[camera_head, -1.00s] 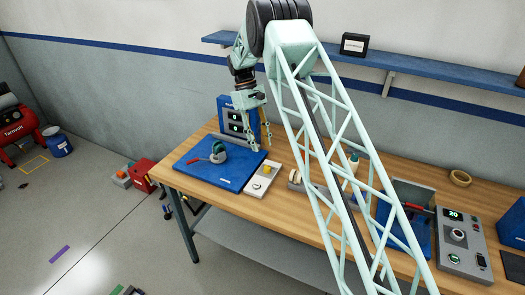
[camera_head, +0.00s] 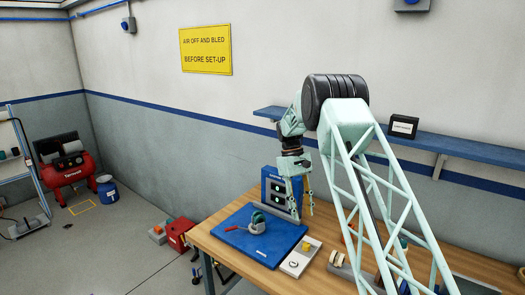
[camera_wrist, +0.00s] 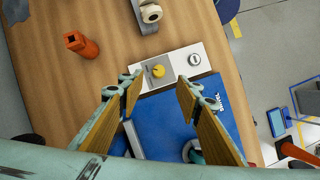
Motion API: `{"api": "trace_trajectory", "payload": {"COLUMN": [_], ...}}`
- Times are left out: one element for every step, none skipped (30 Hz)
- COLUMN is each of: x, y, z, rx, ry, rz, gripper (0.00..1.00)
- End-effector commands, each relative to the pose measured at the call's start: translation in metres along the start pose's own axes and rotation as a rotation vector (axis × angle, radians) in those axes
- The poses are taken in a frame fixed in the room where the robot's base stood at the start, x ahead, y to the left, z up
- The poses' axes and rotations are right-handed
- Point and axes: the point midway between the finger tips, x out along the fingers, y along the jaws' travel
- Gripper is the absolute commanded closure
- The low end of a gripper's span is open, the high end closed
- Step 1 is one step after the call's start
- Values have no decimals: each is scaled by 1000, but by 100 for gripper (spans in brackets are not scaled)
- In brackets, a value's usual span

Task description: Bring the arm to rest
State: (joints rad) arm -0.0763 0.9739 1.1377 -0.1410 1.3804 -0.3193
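My gripper (camera_head: 299,200) hangs over the workbench, beside the right part of the blue mat, with its fingers pointing down. In the wrist view my gripper (camera_wrist: 160,92) has its two wood-coloured finger pads well apart, with nothing between them. Beyond the fingertips the wrist view shows a pale control box with a yellow button (camera_wrist: 158,71) and a round dial. On the blue mat (camera_head: 240,250) stands a teal and grey clamp-like part (camera_head: 257,219) with a red handle (camera_head: 234,228). My arm hides part of the bench.
A blue box with lit indicators (camera_head: 272,190) stands behind the mat. The pale control box (camera_head: 300,258) lies right of the mat. A wall shelf (camera_head: 450,150) carries a black display (camera_head: 404,127). An orange part (camera_wrist: 82,45) stands on the bench. A red compressor (camera_head: 66,165) stands far left.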

Motion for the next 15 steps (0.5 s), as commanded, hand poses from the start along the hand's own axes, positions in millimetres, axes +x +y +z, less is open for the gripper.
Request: {"api": "trace_trajectory", "payload": {"x": [-6, -9, -14, -17, -21, -26, -30, -34, -38, -42, -45, -49, -53, -56, -60], "y": [-1, -1, -2, -2, -3, -4, -4, -5, -6, -6, -7, -8, -9, -10, -11], "z": [5, 8, 12, 15, 19, 24, 27, 31, 35, 39, 43, 48, 51, 55, 60], "rx": [4, 6, 10, 13, 16, 19, 22, 25, 28, 31, 34, 37, 40, 43, 47], "ry": [6, 10, 15, 20, 24, 29, 34, 38, 44, 49, 54, 59, 64, 68, 73], "rz": [1, 1, 2, 2, 2, 3, 3, 4, 4, 5, 5, 5, 6, 6, 6], "gripper": [68, 68, 68, 68, 68, 68, 68, 68, 68, 68, 68, 68, 68, 68, 68]}}
